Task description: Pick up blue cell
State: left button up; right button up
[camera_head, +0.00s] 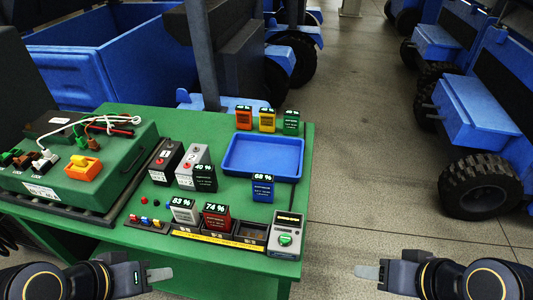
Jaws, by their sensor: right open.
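The blue cell (263,191) stands upright on the green table, just in front of the blue tray (232,171), with a display reading 68 % on top. Nothing touches it. My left gripper (158,274) is at the bottom left, in front of the table's near edge and well away from the cell. Its fingers overlap in this view, so its opening does not show. My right gripper (368,271) is open and empty at the bottom right, over the floor to the right of the table.
A slotted holder (190,235) at the near edge has white (184,211) and red (216,219) cells and a tester (287,234). A large green unit (80,180) fills the left.

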aim_at(262, 184)
jog(key=k+l+u, duration=0.1)
jog(key=l, duration=0.35)
jog(key=k+l+u, duration=0.1)
jog(key=k+l, duration=0.15)
jog(key=l, duration=0.15)
jog(key=k+l+u, duration=0.1)
jog(key=l, duration=0.3)
jog(key=i+l+u, duration=0.15)
jog(key=l, duration=0.25)
jog(key=l+u, duration=0.15)
jog(key=l, duration=0.3)
jog(key=i+l+u, duration=0.1)
jog(key=l, duration=0.35)
jog(key=i+l+u, duration=0.15)
jog(key=i, duration=0.4)
jog(key=i+l+u, duration=0.15)
jog(key=i, duration=0.35)
